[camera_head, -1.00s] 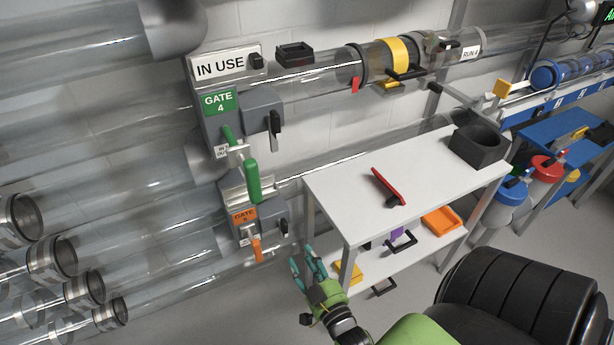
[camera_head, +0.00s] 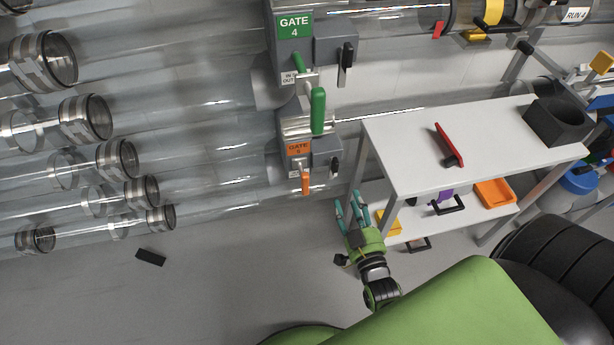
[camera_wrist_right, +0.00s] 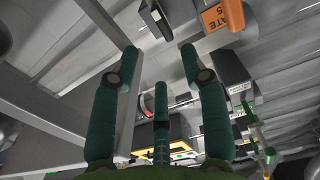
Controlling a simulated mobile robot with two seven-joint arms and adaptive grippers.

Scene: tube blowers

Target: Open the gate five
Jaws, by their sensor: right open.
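Gate five is a grey unit on a clear tube with an orange label (camera_head: 298,148), below gate four. Its orange handle (camera_head: 305,183) points down, and a black lever (camera_head: 334,166) sits at its right. My right gripper (camera_head: 347,205) is open and empty, below and right of the orange handle and apart from it, beside the table's left legs. In the right wrist view, my right gripper (camera_wrist_right: 159,55) shows its teal fingers spread, with the orange label (camera_wrist_right: 222,15) upside down beyond them at top right. My left gripper is out of view.
Gate four (camera_head: 293,27), with a green handle (camera_head: 318,110), is above. A white table (camera_head: 400,155) stands right of my gripper, with a red-handled tool (camera_head: 447,143) and a black bin (camera_head: 556,122) on top. A dark flat piece (camera_head: 151,257) lies on the open floor at left.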

